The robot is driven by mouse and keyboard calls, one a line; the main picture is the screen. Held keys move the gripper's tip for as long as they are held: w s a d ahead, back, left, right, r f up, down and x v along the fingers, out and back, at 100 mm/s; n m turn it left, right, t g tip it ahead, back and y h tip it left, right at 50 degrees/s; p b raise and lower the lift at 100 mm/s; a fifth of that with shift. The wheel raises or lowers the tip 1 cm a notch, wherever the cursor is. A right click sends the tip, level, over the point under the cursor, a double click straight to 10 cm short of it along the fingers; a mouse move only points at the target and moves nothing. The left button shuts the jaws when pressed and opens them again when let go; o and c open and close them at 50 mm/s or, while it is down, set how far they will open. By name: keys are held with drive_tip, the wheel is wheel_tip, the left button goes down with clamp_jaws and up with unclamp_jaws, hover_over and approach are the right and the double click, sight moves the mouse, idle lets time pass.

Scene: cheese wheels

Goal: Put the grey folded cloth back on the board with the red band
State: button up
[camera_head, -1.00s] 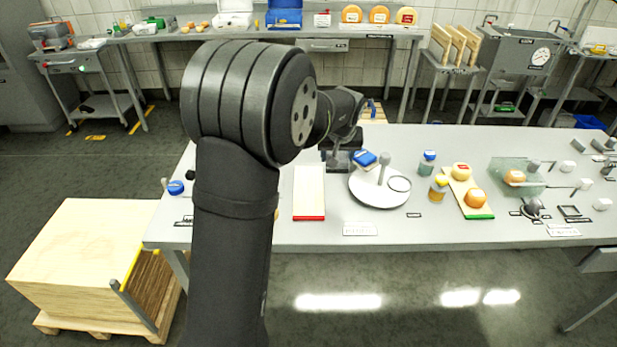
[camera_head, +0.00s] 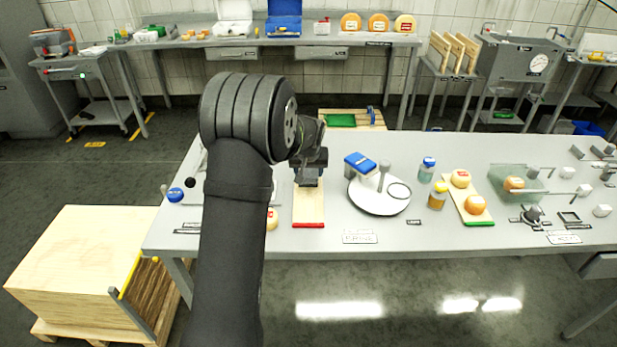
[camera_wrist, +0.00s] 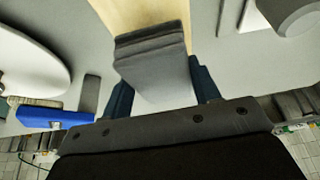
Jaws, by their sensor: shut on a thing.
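The grey folded cloth (camera_wrist: 155,62) is between the fingers of my gripper (camera_wrist: 163,92) in the wrist view, and the gripper is shut on it. The pale wooden board (camera_wrist: 138,14) shows behind the cloth. In the head view, my gripper (camera_head: 308,178) is over the far part of the board (camera_head: 308,206), whose red band (camera_head: 308,225) lies at the near end. The cloth is hard to make out there against the dark gripper. I cannot tell whether it touches the board.
Two jars (camera_head: 438,195) and a green-banded board (camera_head: 480,222) with cheeses are further right. A cheese (camera_head: 271,219) is just left of the board, partly behind my arm.

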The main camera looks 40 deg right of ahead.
drive_tip(key=shift+f, duration=1.25)
drive_tip(key=shift+f, duration=0.15)
drive_tip(key=o, duration=0.9)
drive_tip(key=shift+s+r, duration=0.1)
drive_tip(key=shift+r, duration=0.45)
drive_tip(key=v, duration=1.1)
drive_tip(key=shift+s+a, duration=0.1)
drive_tip(key=shift+a, duration=0.05)
